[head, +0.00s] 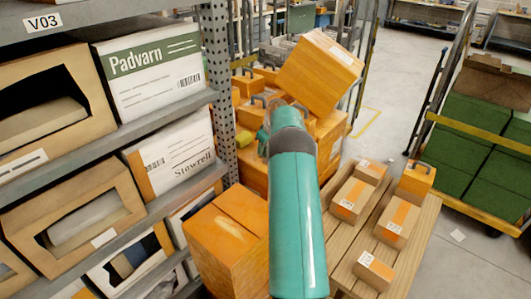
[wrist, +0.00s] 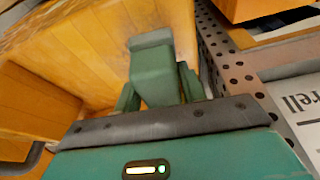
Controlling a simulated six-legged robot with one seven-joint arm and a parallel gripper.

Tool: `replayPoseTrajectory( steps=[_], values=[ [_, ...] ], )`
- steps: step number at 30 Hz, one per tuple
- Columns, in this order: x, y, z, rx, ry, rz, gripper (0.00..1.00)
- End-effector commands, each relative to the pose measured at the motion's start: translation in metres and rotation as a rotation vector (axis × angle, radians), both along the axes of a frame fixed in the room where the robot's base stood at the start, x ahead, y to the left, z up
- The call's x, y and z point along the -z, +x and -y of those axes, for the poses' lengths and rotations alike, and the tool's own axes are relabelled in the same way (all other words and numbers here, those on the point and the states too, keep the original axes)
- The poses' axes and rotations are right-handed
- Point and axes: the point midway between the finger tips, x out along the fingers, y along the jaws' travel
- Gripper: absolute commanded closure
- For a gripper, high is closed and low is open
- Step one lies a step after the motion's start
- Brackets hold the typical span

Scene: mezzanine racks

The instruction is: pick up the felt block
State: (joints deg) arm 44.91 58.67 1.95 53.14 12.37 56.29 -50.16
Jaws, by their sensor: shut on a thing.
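The felt block (wrist: 151,62) is a dark green block in the middle of the wrist view. My gripper (wrist: 157,84) is shut on it, with one green finger on each side of the block. The block sticks out past the fingers, in front of orange-yellow boxes. I cannot tell whether it still touches a surface beneath it. In the head view my teal arm reaches toward the stacked boxes and hides most of the gripper and the block.
Orange cartons (head: 325,70) are stacked around the arm's end. A perforated rack post (head: 219,90) and shelves of boxes stand close on the left. A wooden pallet (head: 340,275) with small parcels lies right. A trolley (head: 478,205) holds green blocks at far right.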

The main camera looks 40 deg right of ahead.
Motion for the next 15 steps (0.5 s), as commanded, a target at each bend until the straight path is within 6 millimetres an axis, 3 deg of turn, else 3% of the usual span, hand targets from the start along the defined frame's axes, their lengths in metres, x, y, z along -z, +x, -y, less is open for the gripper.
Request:
replayPoseTrajectory(
  steps=[10, 15],
  values=[
    [-0.061, -0.042, -0.029, -0.001, -0.001, 0.001, 0.84],
    [-0.075, -0.073, -0.049, 0.001, 0.000, 0.000, 0.84]
  ],
)
